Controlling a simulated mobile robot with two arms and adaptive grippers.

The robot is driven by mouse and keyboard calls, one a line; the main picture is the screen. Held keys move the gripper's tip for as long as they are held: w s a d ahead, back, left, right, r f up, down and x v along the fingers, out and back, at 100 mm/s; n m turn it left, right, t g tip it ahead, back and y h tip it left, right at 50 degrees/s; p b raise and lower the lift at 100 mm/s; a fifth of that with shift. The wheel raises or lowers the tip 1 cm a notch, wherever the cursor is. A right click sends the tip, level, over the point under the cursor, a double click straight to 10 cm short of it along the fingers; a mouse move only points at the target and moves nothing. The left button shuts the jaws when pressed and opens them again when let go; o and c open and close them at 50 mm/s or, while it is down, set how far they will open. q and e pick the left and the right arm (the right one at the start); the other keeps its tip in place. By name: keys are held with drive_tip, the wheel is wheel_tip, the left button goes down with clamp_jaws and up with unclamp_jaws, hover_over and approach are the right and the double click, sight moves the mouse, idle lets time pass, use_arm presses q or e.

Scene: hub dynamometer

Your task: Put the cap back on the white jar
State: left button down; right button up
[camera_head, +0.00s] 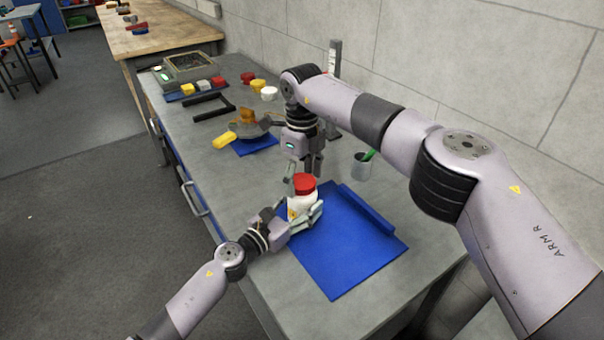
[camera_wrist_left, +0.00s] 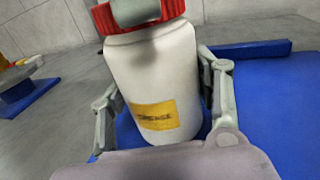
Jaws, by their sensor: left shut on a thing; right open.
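The white jar (camera_head: 302,202) stands upright over the blue mat, with a yellow label; it fills the middle of the left wrist view (camera_wrist_left: 155,70). My left gripper (camera_head: 306,216) is shut around the jar's body. The red cap (camera_head: 305,184) is at the top of the jar and seems seated on its neck, also in the left wrist view (camera_wrist_left: 103,18); whether it is tightened I cannot tell. My right gripper (camera_head: 304,168) points down just behind and above the cap, open. In the left wrist view a grey finger overlaps the cap; contact is unclear.
The blue mat (camera_head: 345,255) has a raised right edge and free room in front. A cup with a green item (camera_head: 361,166) stands behind it. A small blue mat with a brown-and-grey object (camera_head: 250,130), a black handle-shaped frame (camera_head: 208,105) and several coloured caps lie farther back.

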drive_tip(key=shift+c, duration=0.5)
drive_tip(key=c, duration=1.1)
drive_tip(key=shift+c, duration=0.2)
drive_tip(key=o, duration=1.4)
drive_tip(key=shift+c, duration=0.2)
wheel_tip(320, 180, up, 12)
